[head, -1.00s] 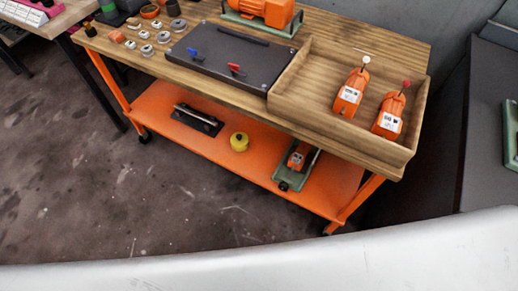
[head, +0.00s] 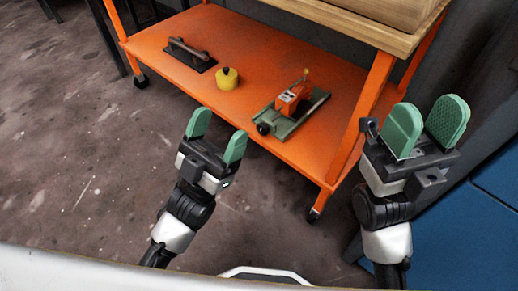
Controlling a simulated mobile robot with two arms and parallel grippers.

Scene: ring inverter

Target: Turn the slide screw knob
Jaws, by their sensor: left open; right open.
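On the orange lower shelf is a green slide base (head: 311,112) with an orange block (head: 289,101) mounted on it. A small dark round knob (head: 263,128) sits at the base's near left end; it looks like the slide screw knob. My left gripper (head: 218,134) is open and empty, in front of the shelf's near edge and left of the knob in the picture. My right gripper (head: 425,122) is open and empty at the right, past the cart's near right leg. Neither gripper touches the slide.
A yellow round object (head: 227,79) and a dark plate with a bar handle (head: 191,53) stand on the orange shelf (head: 150,47) to the left. The wooden tabletop (head: 370,30) overhangs above. An orange leg (head: 362,120) stands right of the slide. A blue surface (head: 455,235) lies at right.

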